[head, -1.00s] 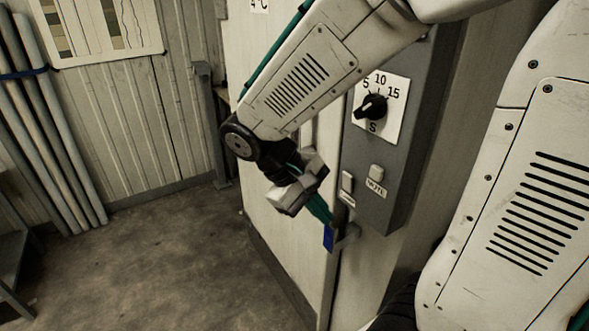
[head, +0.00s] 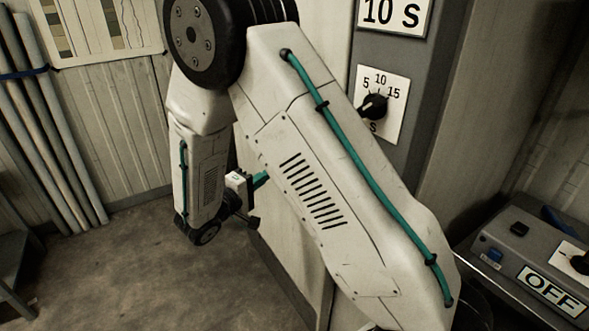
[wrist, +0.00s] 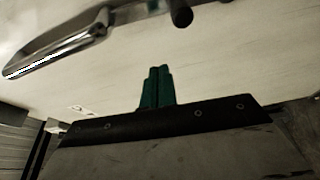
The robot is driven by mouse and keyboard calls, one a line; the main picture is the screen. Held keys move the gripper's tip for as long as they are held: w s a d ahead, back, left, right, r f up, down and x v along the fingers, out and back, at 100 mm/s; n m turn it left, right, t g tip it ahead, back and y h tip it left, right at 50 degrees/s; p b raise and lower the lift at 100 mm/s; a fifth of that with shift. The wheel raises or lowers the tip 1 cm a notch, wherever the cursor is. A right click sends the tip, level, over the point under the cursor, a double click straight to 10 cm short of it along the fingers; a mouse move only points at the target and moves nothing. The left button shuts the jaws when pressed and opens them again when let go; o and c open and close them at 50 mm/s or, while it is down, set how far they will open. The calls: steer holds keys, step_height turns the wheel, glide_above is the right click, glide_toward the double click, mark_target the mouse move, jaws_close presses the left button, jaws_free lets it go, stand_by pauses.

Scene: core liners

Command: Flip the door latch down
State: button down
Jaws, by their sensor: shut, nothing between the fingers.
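The pale door (head: 285,235) shows in the head view, largely covered by my arm. My gripper (head: 262,179) is left of my large arm link, its teal fingers pointing toward the door. In the wrist view my gripper (wrist: 157,86) has both teal fingers together with nothing between them, in front of a pale surface. A shiny metal handle (wrist: 60,45) crosses the upper left, apart from the fingers. A dark rounded rod end (wrist: 182,15) shows at the top; I cannot tell whether it is the latch. The latch cannot be made out in the head view.
A grey control box (head: 400,140) with a dial (head: 373,106) stands right of the door, partly behind my arm. Another panel (head: 530,265) marked OFF is at lower right. Long pipes (head: 45,130) lean at the left wall.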

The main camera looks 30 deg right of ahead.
steer(key=d, duration=0.9)
steer(key=shift+s+d, duration=0.25)
steer(key=shift+s, duration=0.15)
steer(key=shift+s, duration=0.1)
